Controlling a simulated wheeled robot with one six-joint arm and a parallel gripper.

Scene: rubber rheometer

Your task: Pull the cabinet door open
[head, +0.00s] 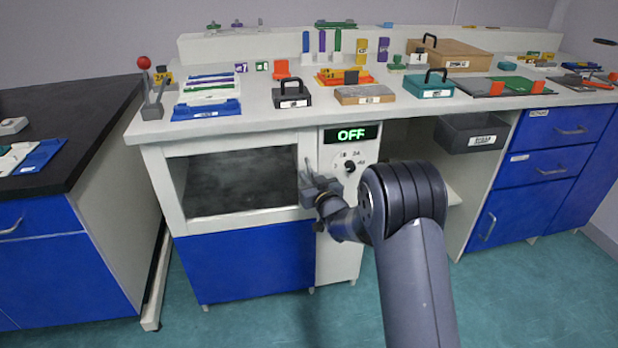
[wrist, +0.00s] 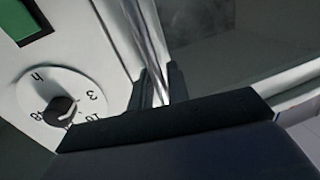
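The cabinet door (head: 240,215) is a white-framed door with a dark window, above a blue panel in the head view. It looks closed, flush with the cabinet front. Its metal handle (wrist: 148,40) is a bright upright bar at the door's right edge. My gripper (head: 310,188) is at this handle. In the wrist view the two dark fingers (wrist: 158,88) stand on either side of the bar with no clear gap, so they look shut on it. The lower end of the handle is hidden behind the gripper body.
Right of the door is a control panel with a green OFF display (head: 351,134) and a black knob (head: 349,167). The counter (head: 150,130) above holds several boxes and tools. A black-topped bench (head: 60,110) stands at left. Floor (head: 240,325) is clear in front.

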